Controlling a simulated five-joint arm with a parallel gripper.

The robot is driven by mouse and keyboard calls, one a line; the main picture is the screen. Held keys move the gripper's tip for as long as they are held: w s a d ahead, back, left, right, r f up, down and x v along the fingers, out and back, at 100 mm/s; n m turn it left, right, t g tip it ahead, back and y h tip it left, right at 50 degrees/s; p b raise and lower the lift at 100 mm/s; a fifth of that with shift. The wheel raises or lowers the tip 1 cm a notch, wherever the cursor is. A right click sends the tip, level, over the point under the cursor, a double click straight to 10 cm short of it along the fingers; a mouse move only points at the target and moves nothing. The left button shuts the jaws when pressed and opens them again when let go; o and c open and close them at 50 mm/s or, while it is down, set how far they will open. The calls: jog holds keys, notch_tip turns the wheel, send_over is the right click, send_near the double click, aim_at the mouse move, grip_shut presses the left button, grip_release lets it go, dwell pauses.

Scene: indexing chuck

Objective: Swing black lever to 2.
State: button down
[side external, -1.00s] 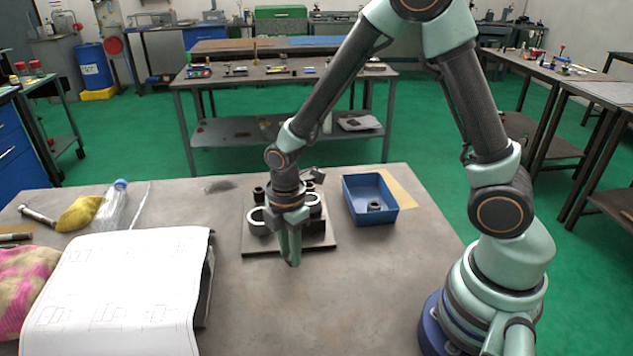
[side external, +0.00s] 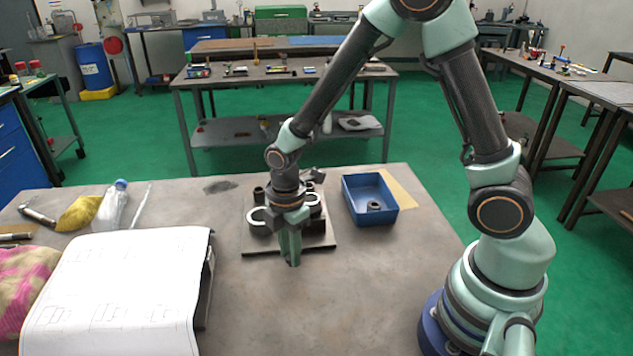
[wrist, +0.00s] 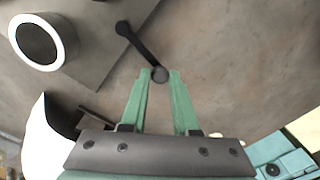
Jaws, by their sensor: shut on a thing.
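The black lever (wrist: 137,43) shows in the wrist view, running from a pivot at upper left down to a round knob (wrist: 160,74). My gripper (wrist: 160,78) is shut on the knob, with one green finger on each side of it. In the side external view my gripper (side external: 291,262) points down at the front edge of the chuck's base plate (side external: 262,247); the lever is hidden there behind it. The number 2 mark cannot be made out in either view.
Dark cylinders with white rings (side external: 257,217) stand on the plate beside my gripper. A blue tray (side external: 355,209) holding a dark ring-shaped part (side external: 374,206) is to the right. A drawing sheet (side external: 120,285) lies at left. The front middle of the table is clear.

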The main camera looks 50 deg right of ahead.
jog(key=shift+w+a, duration=0.1)
dwell(0.4)
jog(key=w+m, duration=0.1)
jog(key=w+a+m, duration=0.1)
jog(key=m, duration=0.1)
jog(key=shift+m, duration=0.3)
jog(key=w+m, duration=0.1)
jog(key=m, duration=0.1)
jog(key=w+m, duration=0.1)
jog(key=shift+w+a+m, duration=0.1)
jog(key=shift+m, duration=0.3)
jog(key=w+m, duration=0.1)
jog(key=m, duration=0.2)
jog(key=w+m, duration=0.1)
jog(key=shift+w+d, duration=0.3)
jog(key=shift+w+d+m, duration=0.35)
jog(key=shift+w+m, duration=0.15)
jog(key=shift+m, duration=0.5)
jog(key=shift+w+d+m, duration=0.3)
jog(key=shift+w+m, duration=0.15)
jog(key=shift+m, duration=0.55)
jog(key=c, duration=0.7)
grip_release()
